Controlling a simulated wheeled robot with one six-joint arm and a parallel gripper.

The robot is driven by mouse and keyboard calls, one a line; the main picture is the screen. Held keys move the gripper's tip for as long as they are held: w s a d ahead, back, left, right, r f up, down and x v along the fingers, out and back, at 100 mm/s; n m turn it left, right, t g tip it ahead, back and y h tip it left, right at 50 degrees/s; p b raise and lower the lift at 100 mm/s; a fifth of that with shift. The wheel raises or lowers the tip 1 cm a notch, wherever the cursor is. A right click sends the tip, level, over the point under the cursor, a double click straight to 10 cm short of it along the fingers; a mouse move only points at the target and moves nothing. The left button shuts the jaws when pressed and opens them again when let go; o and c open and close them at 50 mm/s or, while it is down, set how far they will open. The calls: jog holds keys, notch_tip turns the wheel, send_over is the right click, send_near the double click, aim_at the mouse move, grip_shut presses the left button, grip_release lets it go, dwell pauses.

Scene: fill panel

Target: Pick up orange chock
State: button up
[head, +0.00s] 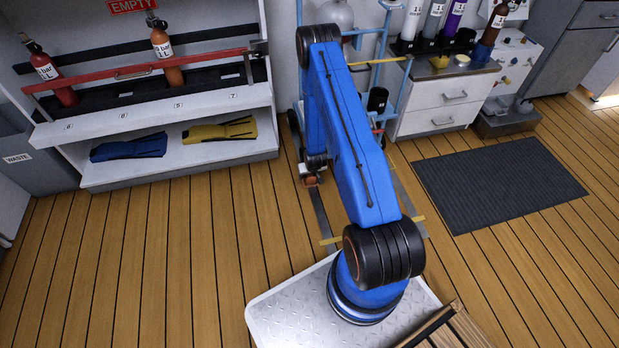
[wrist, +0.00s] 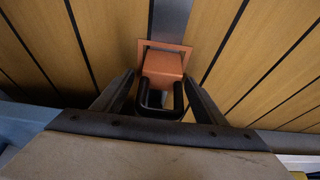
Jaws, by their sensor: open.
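The orange chock (wrist: 165,62) sits on the wood floor in the wrist view, on a thin orange base plate at the end of a grey floor strip. A black loop-shaped handle (wrist: 160,110) shows on its near side. My gripper (wrist: 158,78) is open, with one dark finger on each side of the chock and handle. I cannot tell whether the fingers touch them. In the head view a small orange part of the chock (head: 311,181) shows low beside the cart, mostly hidden by the end of my arm.
A light blue cart (head: 396,82) with a gas cylinder stands close behind my arm. White shelves (head: 180,158) with fins and bottles are at left, a white drawer cabinet (head: 440,105) at right. A dark mat (head: 500,185) lies on open floor.

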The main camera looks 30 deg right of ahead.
jog(key=shift+w+f, duration=0.1)
jog(key=shift+f, duration=0.15)
jog(key=c, duration=1.4)
jog(key=shift+r, duration=0.1)
